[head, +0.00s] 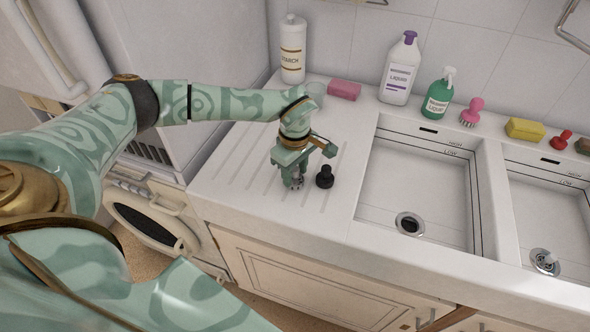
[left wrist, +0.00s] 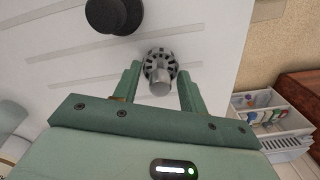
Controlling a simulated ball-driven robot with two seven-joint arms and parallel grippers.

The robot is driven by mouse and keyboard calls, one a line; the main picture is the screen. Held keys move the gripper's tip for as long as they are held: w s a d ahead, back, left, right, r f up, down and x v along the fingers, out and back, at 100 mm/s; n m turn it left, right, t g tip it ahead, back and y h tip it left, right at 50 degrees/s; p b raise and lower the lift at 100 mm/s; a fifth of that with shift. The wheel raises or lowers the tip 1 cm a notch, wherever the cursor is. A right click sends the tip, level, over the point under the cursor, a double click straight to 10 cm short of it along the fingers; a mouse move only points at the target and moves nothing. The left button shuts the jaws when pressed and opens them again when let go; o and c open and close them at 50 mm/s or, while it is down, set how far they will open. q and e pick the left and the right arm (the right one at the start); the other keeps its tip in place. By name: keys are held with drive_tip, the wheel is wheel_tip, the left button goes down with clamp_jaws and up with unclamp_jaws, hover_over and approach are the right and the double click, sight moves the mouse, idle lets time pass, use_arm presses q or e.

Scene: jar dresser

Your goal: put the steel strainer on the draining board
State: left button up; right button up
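The steel strainer (left wrist: 159,66), a small round slotted basket with a knob, is on the grooved white draining board (head: 235,175). It also shows low at my left gripper's fingertips in the head view (head: 297,183). My left gripper (head: 293,178) reaches down over the board. In the left wrist view its two fingers (left wrist: 159,85) stand apart on either side of the strainer's knob, with gaps showing at both sides. The fingers partly hide the strainer in the head view. My right gripper is not in view.
A black plug (head: 325,177) stands close beside the strainer. The left sink basin (head: 420,180) lies to the right, then another basin (head: 550,225) with a metal fitting in its drain. Bottles, a pink sponge (head: 344,90) and brushes line the back edge. The board's front left is clear.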

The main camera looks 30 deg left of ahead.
sight(295, 169)
use_arm(q)
drive_tip(key=shift+r, duration=0.1)
wheel_tip(295, 169, up, 12)
drive_tip(key=p, duration=0.2)
idle(0.4)
